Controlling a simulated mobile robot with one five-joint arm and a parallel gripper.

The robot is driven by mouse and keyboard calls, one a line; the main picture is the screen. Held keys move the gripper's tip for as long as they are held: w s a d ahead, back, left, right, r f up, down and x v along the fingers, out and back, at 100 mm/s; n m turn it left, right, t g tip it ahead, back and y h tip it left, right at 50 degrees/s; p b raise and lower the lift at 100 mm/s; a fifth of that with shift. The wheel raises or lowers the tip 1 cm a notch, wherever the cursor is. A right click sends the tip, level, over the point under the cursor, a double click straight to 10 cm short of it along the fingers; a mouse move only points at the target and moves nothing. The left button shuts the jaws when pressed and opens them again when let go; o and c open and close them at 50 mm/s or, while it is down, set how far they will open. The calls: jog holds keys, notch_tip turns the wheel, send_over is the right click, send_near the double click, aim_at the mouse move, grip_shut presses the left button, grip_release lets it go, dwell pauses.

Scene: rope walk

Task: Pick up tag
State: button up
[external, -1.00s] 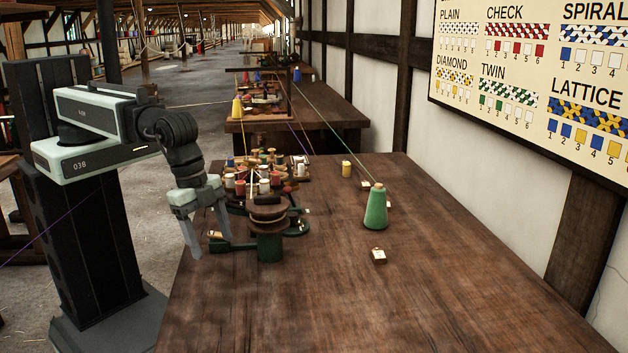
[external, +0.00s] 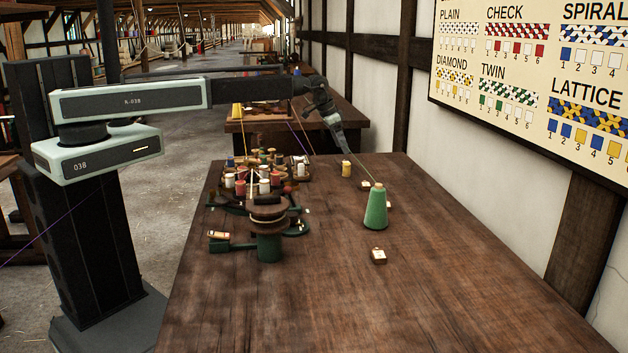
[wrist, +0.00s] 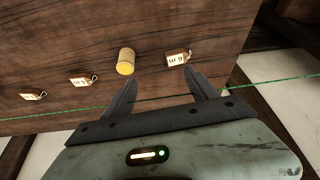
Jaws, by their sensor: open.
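Three small pale tags with string loops lie on the dark wood bench in the wrist view: one tag (wrist: 177,58) near the fingertips, another tag (wrist: 83,80) further left, and the last tag (wrist: 33,96) at far left. The near tag's lettering appears upside down. In the external view, a tag (external: 378,256) lies in front of the green cone, and a tag (external: 390,205) shows behind it. My gripper (wrist: 163,80) is open and empty, with the near tag just beyond its fingertips. It also shows in the external view (external: 347,150), above the bench's far right part.
A yellow spool (wrist: 126,62) stands beside the near tag. A green thread (wrist: 60,114) crosses the wrist view by the fingers, and a green cone (external: 376,210) stands on the bench. A braiding machine with several bobbins (external: 268,215) fills the bench's left. The bench's front is clear.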

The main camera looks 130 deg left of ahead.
jog(key=shift+n, duration=0.3)
jog(key=a+f+b, duration=0.1)
jog(key=f+b, duration=0.1)
jog(key=s+a+f+b, duration=0.1)
jog(key=a+f+b, duration=0.1)
jog(key=f+b, duration=0.1)
jog(key=a+f+b, duration=0.1)
jog(key=f+b, duration=0.1)
jog(key=shift+s+a+f+b, duration=0.15)
jog(key=shift+a+f+b, duration=0.15)
jog(key=shift+f+b, duration=0.1)
jog(key=shift+r, duration=0.2)
jog(key=c, duration=1.4)
jog(key=shift+p, duration=0.3)
notch_tip(320, 180, up, 10)
jog(key=p, duration=1)
